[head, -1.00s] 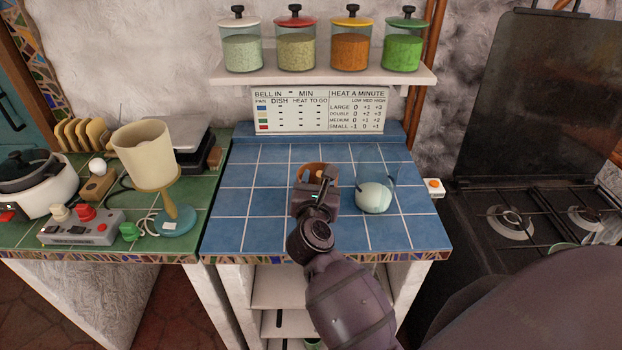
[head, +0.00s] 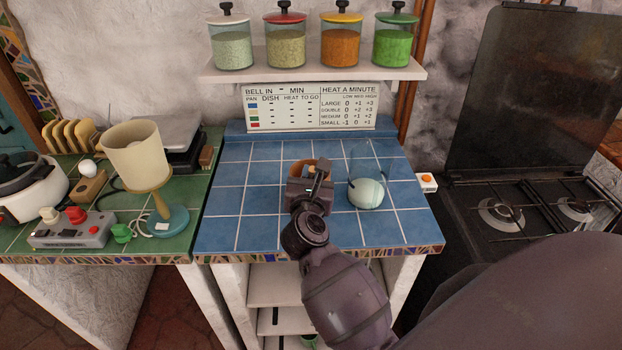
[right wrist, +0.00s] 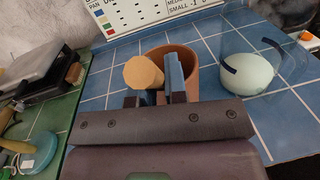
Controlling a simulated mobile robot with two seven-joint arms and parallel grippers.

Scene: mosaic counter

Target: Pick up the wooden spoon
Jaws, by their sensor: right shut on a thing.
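The wooden spoon shows as a pale round wooden handle end (right wrist: 143,72) in the right wrist view, and as a small tan tip (head: 309,169) in the head view. My right gripper (right wrist: 155,93) is shut on it; it also shows in the head view (head: 314,178). The rest of the spoon is hidden by the gripper. A terracotta pot (right wrist: 184,60) stands just behind the gripper on the blue tiles, mostly hidden in the head view (head: 296,168). I cannot tell whether the spoon's lower part is in the pot. My left gripper is not in view.
A lamp (head: 142,160) and a control box (head: 70,235) stand on the green counter at left. A shelf (head: 312,72) with jars is above. The front left blue tiles are clear.

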